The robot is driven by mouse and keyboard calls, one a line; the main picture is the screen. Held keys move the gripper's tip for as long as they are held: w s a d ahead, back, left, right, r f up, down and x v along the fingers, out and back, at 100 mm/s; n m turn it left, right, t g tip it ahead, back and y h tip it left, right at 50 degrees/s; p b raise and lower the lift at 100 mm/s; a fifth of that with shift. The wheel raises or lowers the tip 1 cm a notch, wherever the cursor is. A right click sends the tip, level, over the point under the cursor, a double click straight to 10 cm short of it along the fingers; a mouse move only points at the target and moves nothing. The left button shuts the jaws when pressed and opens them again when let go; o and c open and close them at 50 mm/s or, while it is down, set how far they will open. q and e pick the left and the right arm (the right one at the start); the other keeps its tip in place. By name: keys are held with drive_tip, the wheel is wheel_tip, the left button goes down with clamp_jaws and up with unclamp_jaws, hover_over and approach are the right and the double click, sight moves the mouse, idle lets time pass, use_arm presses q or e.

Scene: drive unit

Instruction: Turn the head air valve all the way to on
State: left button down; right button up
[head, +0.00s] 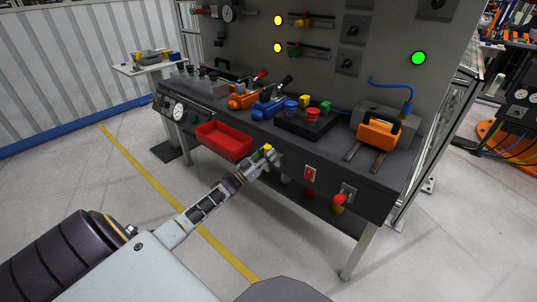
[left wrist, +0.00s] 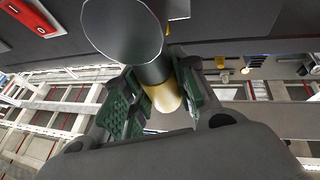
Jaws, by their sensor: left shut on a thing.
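My left gripper (head: 266,154) is at the front edge of the grey bench, right of the red tray. It is shut on a yellow-ended handle (head: 268,148), which I take to be the head air valve's. In the left wrist view the green-padded fingers of the left gripper (left wrist: 160,98) close from both sides on the yellow, rounded end of the handle (left wrist: 163,95). A grey cylinder (left wrist: 125,30) stands in front of it there. The fingers hide much of the valve, so its exact setting cannot be read. My right gripper is not in view.
A red tray (head: 224,141) hangs at the bench front beside my gripper. A red switch (head: 310,173) and a red-and-yellow knob (head: 339,202) are to the right on the front face. Orange and blue units crowd the bench top. The floor in front is clear.

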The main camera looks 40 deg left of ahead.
use_arm(q)
drive_tip(key=shift+f, duration=0.1)
drive_tip(key=c, duration=1.1)
unclamp_jaws()
drive_tip(key=shift+s+a, duration=0.1)
drive_tip(key=shift+v, duration=5.9)
